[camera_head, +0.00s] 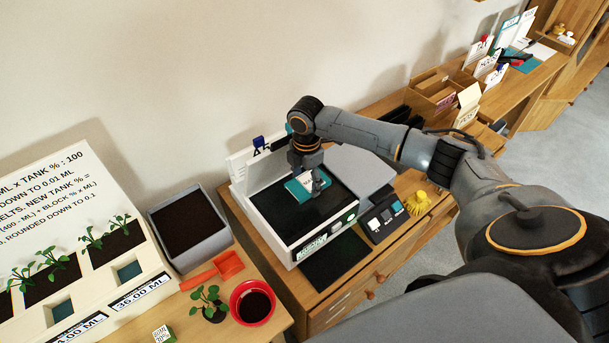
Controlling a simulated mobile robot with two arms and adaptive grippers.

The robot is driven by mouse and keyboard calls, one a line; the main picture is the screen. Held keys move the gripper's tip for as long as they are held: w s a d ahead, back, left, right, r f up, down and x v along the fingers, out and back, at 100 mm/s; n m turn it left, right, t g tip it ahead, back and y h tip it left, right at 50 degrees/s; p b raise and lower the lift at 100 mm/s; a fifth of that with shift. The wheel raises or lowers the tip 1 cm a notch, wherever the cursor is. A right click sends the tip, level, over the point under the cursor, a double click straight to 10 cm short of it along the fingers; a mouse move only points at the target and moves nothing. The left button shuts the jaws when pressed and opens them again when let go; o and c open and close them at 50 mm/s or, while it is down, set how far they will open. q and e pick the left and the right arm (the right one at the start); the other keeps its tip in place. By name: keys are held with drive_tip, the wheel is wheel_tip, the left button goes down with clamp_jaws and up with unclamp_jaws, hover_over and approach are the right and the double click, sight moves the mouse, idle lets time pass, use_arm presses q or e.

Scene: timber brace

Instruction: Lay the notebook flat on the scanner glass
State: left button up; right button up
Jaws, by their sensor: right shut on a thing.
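The scanner (326,226) is a white box on the wooden cabinet, with a dark glass top (278,213) and its lid (268,170) raised at the back. The teal notebook (298,190) with a white label is over the glass, near its middle. My right gripper (318,190) reaches down from above and is shut on the notebook, covering part of it. I cannot tell whether the notebook touches the glass. My left gripper is not in view.
A small dark device (384,216) and a yellow object (418,204) stand right of the scanner. A dark mat (336,262) lies in front. Left are a grey soil bin (188,226), an orange scoop (226,265), a red pot (252,303) and a planter board (60,200).

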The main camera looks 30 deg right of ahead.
drive_tip(key=shift+r+p, duration=0.1)
drive_tip(key=shift+p, duration=0.2)
drive_tip(key=b, duration=0.4)
hover_over(306, 206)
wheel_tip(306, 206, down, 7)
drive_tip(key=shift+d+f, duration=0.1)
drive_tip(key=shift+f, duration=0.4)
drive_tip(key=shift+f, duration=0.55)
drive_tip(key=o, duration=1.4)
drive_tip(key=shift+c, duration=0.2)
